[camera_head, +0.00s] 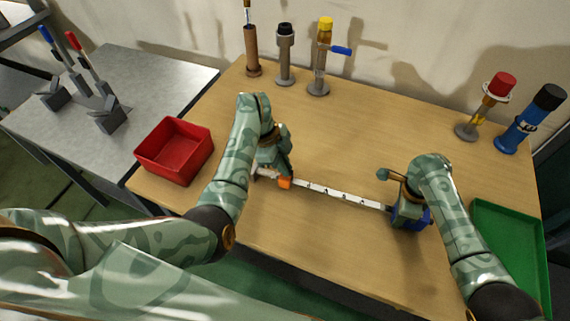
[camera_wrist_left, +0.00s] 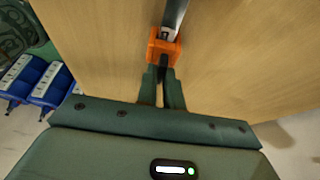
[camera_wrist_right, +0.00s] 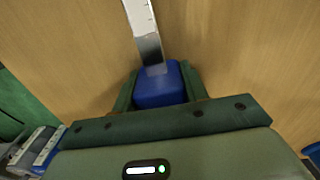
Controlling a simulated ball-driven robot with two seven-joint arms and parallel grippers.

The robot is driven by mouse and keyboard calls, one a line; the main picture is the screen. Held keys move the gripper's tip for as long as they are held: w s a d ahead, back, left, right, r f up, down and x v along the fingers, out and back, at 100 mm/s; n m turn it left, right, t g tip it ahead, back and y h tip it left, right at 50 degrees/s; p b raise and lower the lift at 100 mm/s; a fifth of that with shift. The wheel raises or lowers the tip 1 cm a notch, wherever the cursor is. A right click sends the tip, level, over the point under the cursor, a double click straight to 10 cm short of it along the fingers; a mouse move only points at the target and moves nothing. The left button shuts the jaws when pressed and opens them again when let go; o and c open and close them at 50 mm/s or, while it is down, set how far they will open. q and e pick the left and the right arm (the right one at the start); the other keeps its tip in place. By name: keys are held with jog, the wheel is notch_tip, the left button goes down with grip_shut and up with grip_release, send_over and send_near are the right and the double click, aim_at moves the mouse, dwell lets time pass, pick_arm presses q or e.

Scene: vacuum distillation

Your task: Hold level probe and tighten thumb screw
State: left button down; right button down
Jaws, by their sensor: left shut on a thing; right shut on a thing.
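A long white marked strip, seemingly the level probe (camera_head: 335,194), spans between my two grippers above the table. An orange fitting (camera_head: 285,183) is at its left end and a blue block (camera_wrist_left: 15,82) is not part of it; the strip's own blue end block (camera_wrist_right: 160,86) is at the right. My left gripper (camera_wrist_left: 163,82) is shut at the orange fitting, with a small dark part between its fingertips. My right gripper (camera_wrist_right: 158,88) is shut around the blue end block. I cannot tell which part is the thumb screw.
A red bin (camera_head: 175,150) stands left and a green tray (camera_head: 512,245) right. Several upright tools, including a yellow-topped one (camera_head: 322,58) and a red-capped one (camera_head: 490,102), stand along the back. The middle of the wooden table (camera_head: 370,130) is clear.

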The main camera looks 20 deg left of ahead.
pick_arm(q)
jog(key=shift+m, duration=0.3)
jog(key=m+g, duration=0.1)
jog(key=m, duration=0.2)
jog(key=shift+w+m+g, duration=0.15)
jog(key=shift+m+g, duration=0.15)
jog(key=shift+g, duration=0.1)
jog(key=m+g+y, duration=0.1)
jog(key=m, duration=0.3)
jog(key=shift+w+d+m, duration=0.1)
jog(key=shift+m, duration=0.2)
jog(key=m+y, duration=0.1)
jog(key=m, duration=0.1)
jog(key=m+g+y, duration=0.1)
jog(key=m, duration=0.2)
jog(key=shift+w+d, duration=0.1)
jog(key=shift+d+m+g+y, duration=0.15)
jog(key=shift+m+y, duration=0.25)
jog(key=shift+m, duration=0.6)
jog(key=shift+a+m+g+y, duration=0.15)
jog(key=shift+m+y, duration=0.25)
jog(key=shift+m, duration=0.6)
jog(key=shift+d, duration=0.1)
jog(key=c, duration=1.5)
grip_release()
